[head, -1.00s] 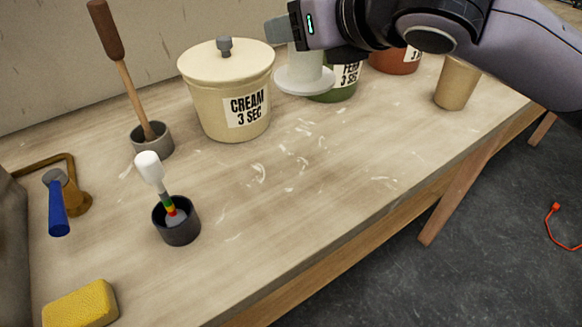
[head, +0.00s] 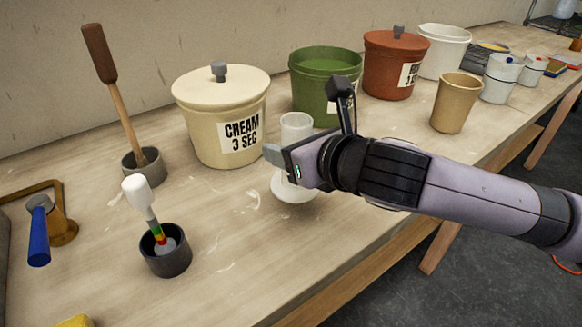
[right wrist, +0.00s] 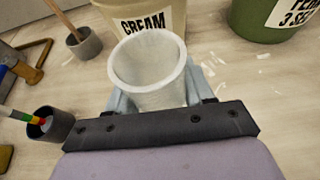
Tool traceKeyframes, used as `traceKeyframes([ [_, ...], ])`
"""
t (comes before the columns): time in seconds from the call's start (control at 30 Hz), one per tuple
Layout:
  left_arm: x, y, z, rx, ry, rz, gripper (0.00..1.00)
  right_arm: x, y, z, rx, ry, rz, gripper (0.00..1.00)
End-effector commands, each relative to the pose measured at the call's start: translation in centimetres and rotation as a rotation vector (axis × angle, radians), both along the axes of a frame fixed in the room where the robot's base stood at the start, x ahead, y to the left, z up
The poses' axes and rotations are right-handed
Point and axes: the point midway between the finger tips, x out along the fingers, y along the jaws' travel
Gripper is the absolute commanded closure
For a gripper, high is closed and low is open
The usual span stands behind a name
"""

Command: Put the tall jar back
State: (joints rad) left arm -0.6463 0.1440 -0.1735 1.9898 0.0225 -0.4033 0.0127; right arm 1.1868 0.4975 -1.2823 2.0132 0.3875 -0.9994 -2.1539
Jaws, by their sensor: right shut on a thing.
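The tall jar (head: 296,128) is a pale, translucent cylinder with an open top and a wide white disc-shaped foot. My right gripper (head: 283,160) is shut on its side, in front of the cream pot in the head view. The jar is upright. I cannot tell whether its foot touches the bench or hovers just above it. In the right wrist view the jar's open mouth (right wrist: 150,62) faces the camera, with a grey finger on each side. The gripper hides part of the jar's middle in the head view. My left gripper is not in view.
The lidded cream pot (head: 222,110), open green pot (head: 322,82) and lidded red-brown pot (head: 393,65) stand behind. A tan cup (head: 455,103) is to the right. A dark cup (head: 166,252) holding a white-headed tool is to the left. Bare bench (head: 225,215) lies between.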

Motion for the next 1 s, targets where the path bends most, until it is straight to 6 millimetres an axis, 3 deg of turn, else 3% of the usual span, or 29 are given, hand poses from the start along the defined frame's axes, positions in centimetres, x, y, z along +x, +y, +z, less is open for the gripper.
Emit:
traceKeyframes([
  [0.23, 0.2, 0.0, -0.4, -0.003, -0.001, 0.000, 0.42, 0.0, 0.0, -3.7, 0.000, 0.002, 0.000, 0.90],
  [0.63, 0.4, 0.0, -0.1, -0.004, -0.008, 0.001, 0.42, 0.0, 0.0, -4.2, -0.001, 0.001, -0.001, 0.90],
  [0.67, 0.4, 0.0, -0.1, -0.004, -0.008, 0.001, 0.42, 0.0, 0.0, -4.2, -0.001, 0.001, -0.001, 0.38],
  [0.7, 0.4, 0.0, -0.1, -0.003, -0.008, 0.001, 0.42, 0.0, 0.0, -4.2, -0.001, 0.001, -0.001, 0.25],
  [1.0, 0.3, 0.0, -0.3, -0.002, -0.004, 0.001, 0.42, 0.0, 0.0, -4.1, -0.001, 0.001, -0.001, 0.22],
])
